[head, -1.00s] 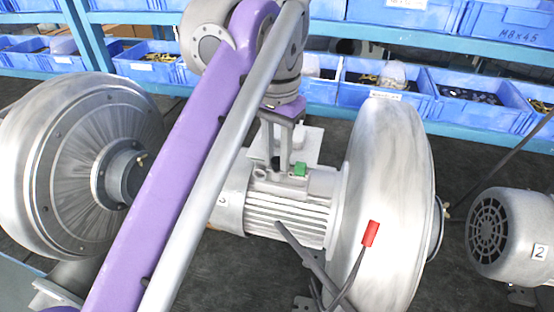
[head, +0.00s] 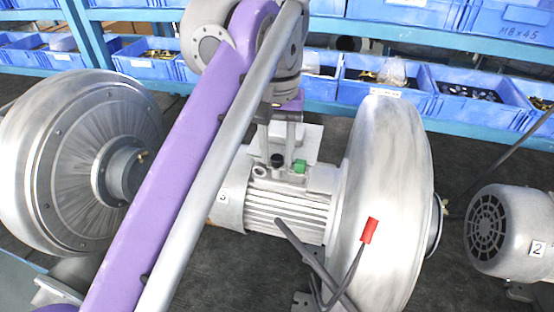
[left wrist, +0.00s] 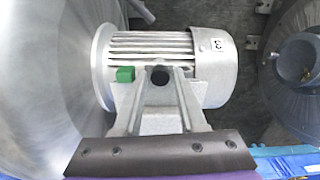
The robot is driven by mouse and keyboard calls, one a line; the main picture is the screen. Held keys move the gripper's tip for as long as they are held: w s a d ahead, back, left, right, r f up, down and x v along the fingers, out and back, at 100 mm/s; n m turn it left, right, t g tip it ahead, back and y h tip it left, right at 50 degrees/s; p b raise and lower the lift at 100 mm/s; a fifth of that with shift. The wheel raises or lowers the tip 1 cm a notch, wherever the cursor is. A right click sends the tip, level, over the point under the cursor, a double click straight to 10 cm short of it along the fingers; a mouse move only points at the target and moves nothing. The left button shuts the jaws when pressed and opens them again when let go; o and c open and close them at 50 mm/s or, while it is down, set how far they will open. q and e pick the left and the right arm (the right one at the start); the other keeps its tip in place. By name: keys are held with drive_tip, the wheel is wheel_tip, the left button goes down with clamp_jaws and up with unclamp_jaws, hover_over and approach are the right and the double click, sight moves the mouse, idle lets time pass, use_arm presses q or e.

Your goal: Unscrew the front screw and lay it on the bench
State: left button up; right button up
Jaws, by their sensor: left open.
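The blower motor (head: 288,213) lies on its side with a pale terminal box on top; it also fills the middle of the left wrist view (left wrist: 150,48). A dark round knob-like head (head: 277,160), seemingly the front screw, stands on the box beside a green block (head: 299,166). In the left wrist view the dark head (left wrist: 160,77) shows between my fingers. My left gripper (head: 278,158) points down over the box, fingers apart on either side of the head. I cannot tell whether they touch it. My right gripper is not in view.
The large silver blower housing (head: 385,200) stands right of the motor, with a red-tagged cable (head: 369,231) in front. Another blower (head: 75,165) stands left, and motor 2 (head: 500,232) at right. Blue bins (head: 385,95) line the shelf behind. Dark bench surface (head: 455,270) is clear at right.

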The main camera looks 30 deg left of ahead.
use_arm(q)
drive_tip(key=m, duration=0.5)
drive_tip(key=shift+r+p, duration=0.1)
drive_tip(key=shift+p, duration=0.2)
drive_tip(key=m, duration=0.3)
drive_tip(key=shift+s, duration=0.2)
drive_tip(key=m, duration=1.7)
drive_tip(key=shift+c, duration=0.2)
drive_tip(key=shift+s, duration=0.1)
clamp_jaws()
